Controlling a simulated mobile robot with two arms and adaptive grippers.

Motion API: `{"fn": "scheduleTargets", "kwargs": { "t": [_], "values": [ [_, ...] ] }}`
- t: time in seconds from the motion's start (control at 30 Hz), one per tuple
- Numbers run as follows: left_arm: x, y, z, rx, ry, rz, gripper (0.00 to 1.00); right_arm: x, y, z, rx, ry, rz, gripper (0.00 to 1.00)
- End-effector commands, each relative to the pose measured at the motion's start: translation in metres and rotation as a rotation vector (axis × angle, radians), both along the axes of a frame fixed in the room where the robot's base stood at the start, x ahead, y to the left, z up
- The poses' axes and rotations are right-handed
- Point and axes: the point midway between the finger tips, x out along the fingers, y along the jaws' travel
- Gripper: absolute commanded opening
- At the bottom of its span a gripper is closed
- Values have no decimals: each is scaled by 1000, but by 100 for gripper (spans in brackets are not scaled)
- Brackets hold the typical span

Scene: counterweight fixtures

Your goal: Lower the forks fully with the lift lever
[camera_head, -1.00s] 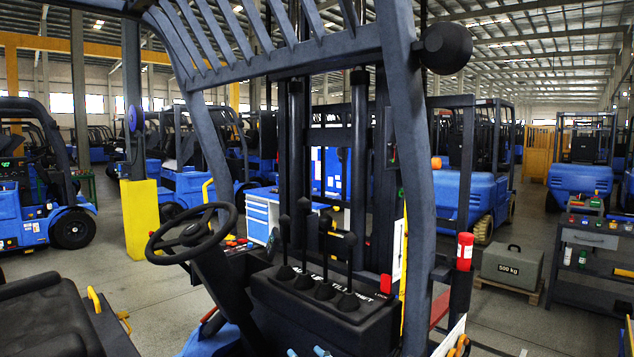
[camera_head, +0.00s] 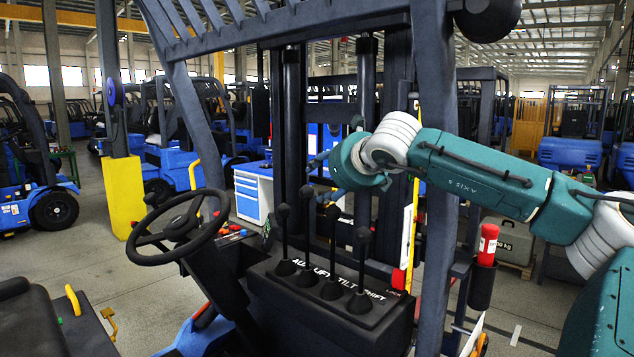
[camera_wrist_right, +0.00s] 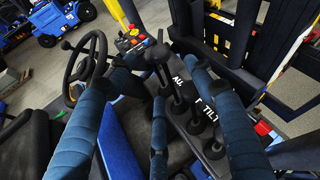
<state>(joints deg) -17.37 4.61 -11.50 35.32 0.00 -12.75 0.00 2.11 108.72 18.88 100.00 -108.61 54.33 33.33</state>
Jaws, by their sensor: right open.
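The lift lever (camera_head: 309,235) is the second from the left in a row of black levers on the console, behind the "LIFT" label. It stands about upright with a round black knob. My right gripper (camera_head: 320,178) is open and empty, reaching in from the right, above the levers near the lift knob; I see no clear contact. In the wrist view, the blue fingers of my right gripper (camera_wrist_right: 158,78) are spread, with lever knobs and shafts between and beyond them. The forks are not in view; only the dark mast (camera_head: 293,130) shows. My left gripper is not in view.
The steering wheel (camera_head: 178,228) is left of the console (camera_head: 330,310). The roof pillar (camera_head: 435,190) stands right of the levers, close to my right arm. A red cylinder (camera_head: 488,240) sits beside the pillar. The seat (camera_head: 28,315) is at lower left.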

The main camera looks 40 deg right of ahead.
Motion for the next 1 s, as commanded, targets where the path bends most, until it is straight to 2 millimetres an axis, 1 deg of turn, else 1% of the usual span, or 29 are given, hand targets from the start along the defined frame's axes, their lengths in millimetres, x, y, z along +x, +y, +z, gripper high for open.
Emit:
{"fn": "scheduleTargets", "kwargs": {
  "t": [0.03, 0.1, 0.17, 0.27, 0.37, 0.4, 0.43, 0.5, 0.57, 0.73, 1.0],
  "values": [
    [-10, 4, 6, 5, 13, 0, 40, 4, -2, -1, 0, 6, -2, 53],
    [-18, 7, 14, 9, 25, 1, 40, 13, -5, -5, 1, 8, -1, 53],
    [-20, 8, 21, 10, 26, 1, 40, 22, -8, -9, 0, 10, 1, 53],
    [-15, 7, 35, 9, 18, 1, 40, 38, -14, -17, 0, 12, 2, 53],
    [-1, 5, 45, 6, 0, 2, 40, 55, -21, -26, 0, 12, 1, 53],
    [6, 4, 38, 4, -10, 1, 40, 61, -23, -35, -1, 10, 0, 53],
    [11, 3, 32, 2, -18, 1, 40, 66, -25, -39, -2, 7, 1, 53],
    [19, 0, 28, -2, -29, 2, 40, 75, -28, -44, -2, 6, 1, 53],
    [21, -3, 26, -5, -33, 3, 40, 82, -30, -46, -1, 7, 1, 53],
    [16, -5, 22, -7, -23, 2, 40, 94, -34, -49, 1, 3, 3, 53],
    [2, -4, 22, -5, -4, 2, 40, 97, -34, -49, 4, 2, 4, 53]
  ]
}}
